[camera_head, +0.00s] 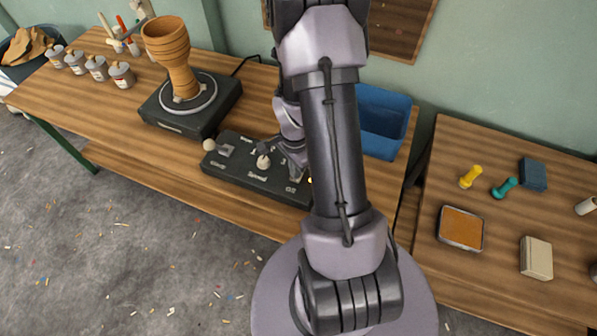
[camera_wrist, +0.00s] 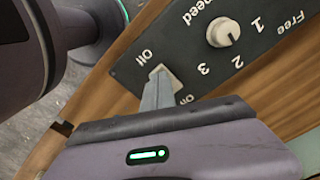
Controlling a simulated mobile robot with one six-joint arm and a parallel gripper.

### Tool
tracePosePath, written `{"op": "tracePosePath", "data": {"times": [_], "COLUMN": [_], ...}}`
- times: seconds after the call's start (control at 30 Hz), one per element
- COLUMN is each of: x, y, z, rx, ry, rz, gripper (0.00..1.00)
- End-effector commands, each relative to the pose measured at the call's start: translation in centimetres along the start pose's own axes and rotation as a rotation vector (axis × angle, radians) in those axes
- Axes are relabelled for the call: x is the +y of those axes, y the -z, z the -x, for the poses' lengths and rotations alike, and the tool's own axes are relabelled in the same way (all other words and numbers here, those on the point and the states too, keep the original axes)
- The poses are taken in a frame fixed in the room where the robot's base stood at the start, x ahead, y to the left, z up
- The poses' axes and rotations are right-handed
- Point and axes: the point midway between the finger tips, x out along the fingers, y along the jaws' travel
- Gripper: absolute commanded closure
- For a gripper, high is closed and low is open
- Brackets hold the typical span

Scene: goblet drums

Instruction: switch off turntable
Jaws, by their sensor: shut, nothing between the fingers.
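The turntable (camera_head: 215,112) is a dark box with a round plate, on the left of the bench in the head view. A wooden goblet drum (camera_head: 172,58) stands upright on it. Its black control panel (camera_head: 238,180) lies in front; the wrist view shows this panel (camera_wrist: 262,52) with a white speed knob (camera_wrist: 223,33) and Off and On labels. A pale switch (camera_wrist: 172,80) sits between these labels, partly hidden by my gripper. My gripper (camera_wrist: 158,72) is shut and empty, its tips at the switch; I cannot tell whether they touch. My arm hides the panel's right end in the head view.
A blue bin (camera_head: 385,122) stands behind my arm at the bench's right end. Several jars (camera_head: 97,68) stand at the left. A side table at the right holds an orange-filled tray (camera_head: 461,228), a pale block (camera_head: 536,258) and small tools.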

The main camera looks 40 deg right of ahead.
Motion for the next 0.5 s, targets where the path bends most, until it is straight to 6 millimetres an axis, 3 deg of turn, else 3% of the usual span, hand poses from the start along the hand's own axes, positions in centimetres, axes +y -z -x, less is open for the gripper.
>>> {"op": "tracePosePath", "data": {"times": [0.5], "x": [0.00], "y": [0.01], "z": [-0.85], "rx": [0.000], "ry": [0.000], "rz": [0.000], "gripper": [1.00]}}
